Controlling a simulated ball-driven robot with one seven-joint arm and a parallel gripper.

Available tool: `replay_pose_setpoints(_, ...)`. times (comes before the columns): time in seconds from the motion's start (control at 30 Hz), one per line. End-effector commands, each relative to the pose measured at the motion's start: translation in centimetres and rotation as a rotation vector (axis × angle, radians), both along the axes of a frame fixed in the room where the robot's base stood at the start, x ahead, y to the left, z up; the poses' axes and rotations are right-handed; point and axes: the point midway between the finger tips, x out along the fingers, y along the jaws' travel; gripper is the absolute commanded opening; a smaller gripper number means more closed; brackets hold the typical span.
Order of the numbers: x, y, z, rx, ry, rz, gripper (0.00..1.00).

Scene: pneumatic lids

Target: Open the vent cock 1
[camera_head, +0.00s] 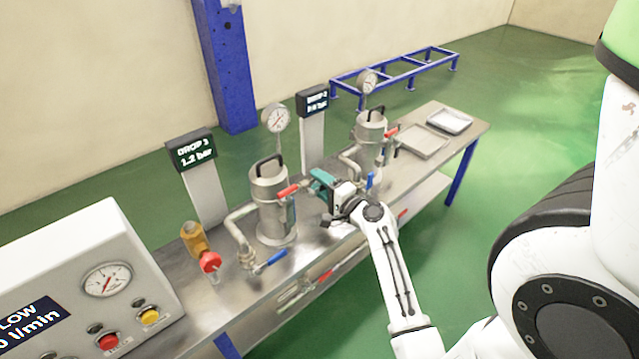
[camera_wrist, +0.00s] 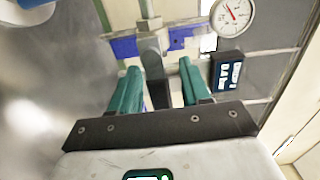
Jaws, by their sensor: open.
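Two steel vessels stand on the bench, the nearer one (camera_head: 270,205) and a farther one (camera_head: 370,135). Each has a red lever and a blue lever beside it: near red lever (camera_head: 288,190), near blue lever (camera_head: 270,262), far red lever (camera_head: 391,133), far blue lever (camera_head: 369,181). No readable label shows which is vent cock 1. My gripper (camera_head: 322,184) is open, just right of the nearer vessel. In the wrist view its teal fingers (camera_wrist: 158,88) stand apart on either side of a grey metal fitting (camera_wrist: 151,50); contact cannot be told.
A display post (camera_head: 191,150) reads 1.2 bar; another display (camera_head: 312,99) stands behind my gripper. A gauge (camera_head: 275,118) rises behind the nearer vessel. A control box (camera_head: 95,270) fills the near left. Trays (camera_head: 424,140) lie at the bench's far end. Green floor is clear on the right.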

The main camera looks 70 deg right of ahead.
Motion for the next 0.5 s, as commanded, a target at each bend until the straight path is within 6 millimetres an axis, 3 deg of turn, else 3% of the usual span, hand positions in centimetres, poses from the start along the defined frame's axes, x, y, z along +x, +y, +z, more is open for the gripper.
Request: replay_pose_setpoints(0.5,-7.5,4.6,-0.2,0.000,0.004,-0.001,0.47)
